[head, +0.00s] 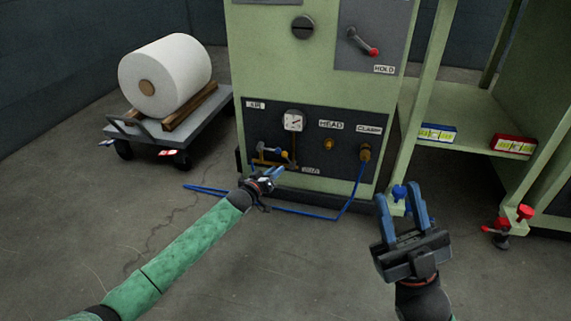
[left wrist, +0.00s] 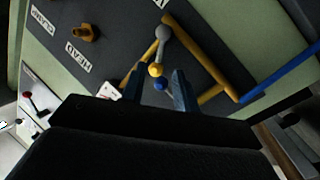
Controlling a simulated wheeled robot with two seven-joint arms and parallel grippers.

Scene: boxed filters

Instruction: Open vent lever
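Air fittings sit low on the dark panel (head: 330,145) of a green machine. I cannot tell for sure which one is the vent lever. My left gripper (head: 272,175) is in front of these fittings. In the left wrist view its blue fingers (left wrist: 157,80) are apart, with both balls between them in the picture; contact cannot be told. My right gripper (head: 402,200) is open and empty, away from the panel.
A yellow pipe (left wrist: 205,60) and blue hose (left wrist: 285,70) are close to the left fingers. The blue hose (head: 310,212) also runs across the floor. A cart (head: 200,115) with a white roll (head: 180,70) stands left; shelves with boxes (head: 437,133) stand right.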

